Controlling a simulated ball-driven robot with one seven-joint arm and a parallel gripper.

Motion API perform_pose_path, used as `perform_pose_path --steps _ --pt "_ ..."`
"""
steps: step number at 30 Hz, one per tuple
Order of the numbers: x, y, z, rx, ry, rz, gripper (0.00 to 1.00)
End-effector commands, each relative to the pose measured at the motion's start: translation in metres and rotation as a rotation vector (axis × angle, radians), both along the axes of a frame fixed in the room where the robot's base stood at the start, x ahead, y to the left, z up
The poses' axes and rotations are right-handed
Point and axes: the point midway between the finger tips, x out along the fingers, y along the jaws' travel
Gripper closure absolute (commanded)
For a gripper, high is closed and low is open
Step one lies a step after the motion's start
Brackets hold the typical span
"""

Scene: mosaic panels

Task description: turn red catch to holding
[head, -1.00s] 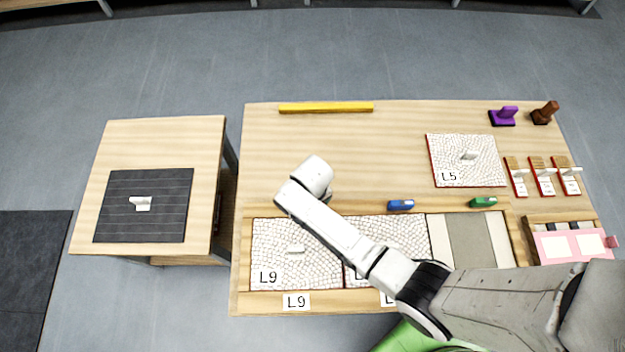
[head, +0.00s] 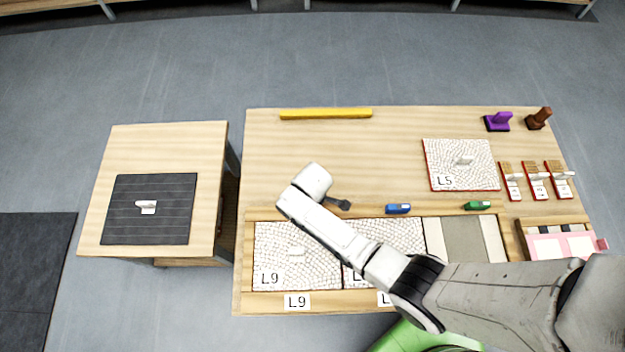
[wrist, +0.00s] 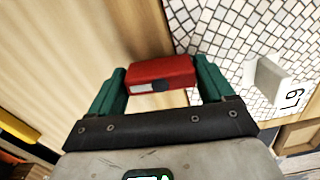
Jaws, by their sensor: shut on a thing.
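In the wrist view the red catch (wrist: 168,69) lies between the green fingers of my gripper (wrist: 162,76), which is shut on it. The catch is a small red block with a white patch and a dark spot on its near face. It sits where the pale wood meets the white mosaic panel L9 (wrist: 232,35). In the head view my arm hides the red catch; panel L9 also shows there (head: 290,235), in the tray at the left.
A blue catch (head: 398,209) and a green catch (head: 478,205) sit along the tray's back rail. Panel L5 (head: 470,150) lies behind them. A yellow bar (head: 326,114) lies at the back. A side table with a dark panel (head: 125,222) stands left.

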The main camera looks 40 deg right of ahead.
Motion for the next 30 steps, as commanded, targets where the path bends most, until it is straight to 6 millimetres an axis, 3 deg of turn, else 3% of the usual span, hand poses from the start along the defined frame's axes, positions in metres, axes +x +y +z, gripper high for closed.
perform_pose_path --steps 12,26,27,30 --pt "0.0001 0.0001 0.0002 0.001 -0.001 0.142 0.49" --pt "0.0003 0.0002 0.0000 0.001 -0.001 0.154 0.49" --pt "0.0003 0.0002 0.0001 0.000 -0.001 0.154 0.16" --pt "0.0003 0.0002 0.0000 0.000 0.000 0.153 0.06"
